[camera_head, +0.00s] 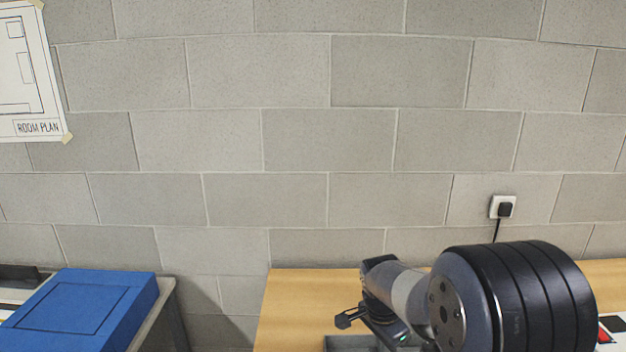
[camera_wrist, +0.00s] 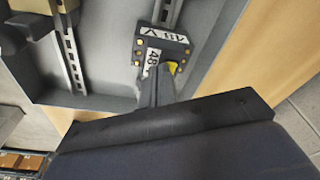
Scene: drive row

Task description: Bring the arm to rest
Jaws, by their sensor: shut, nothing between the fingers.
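My arm reaches in from the lower right of the head view, over a wooden bench (camera_head: 300,290). In the wrist view my gripper (camera_wrist: 158,72) has its grey fingers together, with nothing seen between them. They point at a small block labelled 48 V (camera_wrist: 160,45), with gold round contacts and a yellow part, inside a grey open enclosure (camera_wrist: 100,102). The fingers overlap the block's near edge; I cannot tell whether they touch it. In the head view the dark end of my arm hides most of the enclosure.
Slotted metal rails (camera_wrist: 73,55) run inside the enclosure. A blue box (camera_head: 85,305) is on a separate table at left, with a gap between the tables. A socket with a black plug (camera_head: 504,208) is on the block wall behind. A room plan (camera_head: 25,75) hangs upper left.

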